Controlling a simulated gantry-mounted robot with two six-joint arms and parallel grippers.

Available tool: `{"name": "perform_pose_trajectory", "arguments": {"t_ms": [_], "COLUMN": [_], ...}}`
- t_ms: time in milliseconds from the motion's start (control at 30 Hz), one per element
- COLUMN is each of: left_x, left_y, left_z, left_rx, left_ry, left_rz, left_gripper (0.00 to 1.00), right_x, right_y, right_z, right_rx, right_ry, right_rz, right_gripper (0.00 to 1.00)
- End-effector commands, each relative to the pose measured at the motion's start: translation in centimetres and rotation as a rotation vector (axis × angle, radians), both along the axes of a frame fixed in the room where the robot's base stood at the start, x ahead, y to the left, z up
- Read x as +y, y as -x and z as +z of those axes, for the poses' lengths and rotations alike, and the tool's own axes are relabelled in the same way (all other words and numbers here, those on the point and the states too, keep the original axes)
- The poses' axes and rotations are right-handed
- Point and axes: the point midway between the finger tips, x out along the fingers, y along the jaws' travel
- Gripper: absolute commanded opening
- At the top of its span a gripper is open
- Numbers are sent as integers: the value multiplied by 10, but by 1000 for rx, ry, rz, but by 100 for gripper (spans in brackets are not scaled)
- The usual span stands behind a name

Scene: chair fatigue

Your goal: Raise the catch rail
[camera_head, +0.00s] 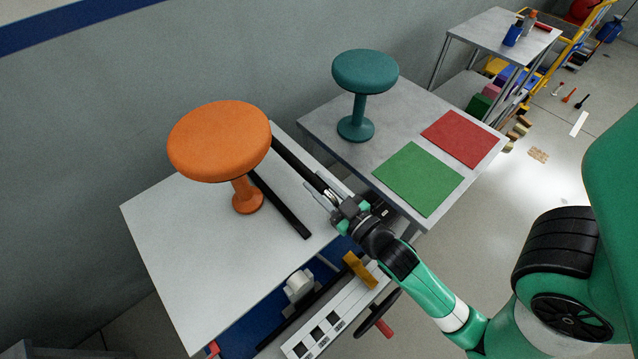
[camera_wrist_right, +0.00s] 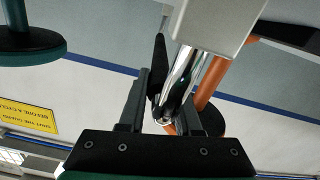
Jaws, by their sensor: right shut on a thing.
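A long black rail (camera_head: 298,163) runs along the right edge of the white table, and I take it to be the catch rail. My right gripper (camera_head: 333,197) is at its near end, over the table's corner. In the right wrist view, my right gripper (camera_wrist_right: 162,103) is shut around a shiny metal bar (camera_wrist_right: 184,75) with a dark pointed piece (camera_wrist_right: 159,62) beside it. I cannot tell how this bar joins the rail. A second black bar (camera_head: 280,205) lies on the white table. My left gripper is out of view.
An orange stool (camera_head: 220,140) stands on the white table (camera_head: 190,265). A teal stool (camera_head: 365,75) stands on the grey table (camera_head: 320,122), beside a green mat (camera_head: 418,178) and a red mat (camera_head: 460,138). A panel with a yellow block (camera_head: 360,270) sits below the white table's front.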

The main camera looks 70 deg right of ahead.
Motion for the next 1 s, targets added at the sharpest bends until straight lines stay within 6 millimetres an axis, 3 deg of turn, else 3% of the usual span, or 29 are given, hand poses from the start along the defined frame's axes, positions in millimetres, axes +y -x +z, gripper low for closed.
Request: {"name": "perform_pose_trajectory", "arguments": {"t_ms": [167,600,700,1000], "left_x": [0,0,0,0], "left_y": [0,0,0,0], "left_z": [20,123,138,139], "left_rx": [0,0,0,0], "left_ry": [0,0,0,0], "left_rz": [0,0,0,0], "left_gripper": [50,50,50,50], "right_x": [0,0,0,0], "right_y": [0,0,0,0], "right_z": [21,128,144,149], "right_rx": [-1,-6,-6,-12], "right_ry": [0,2,2,6], "right_rz": [0,1,1,2], "right_gripper": [0,0,0,0]}}
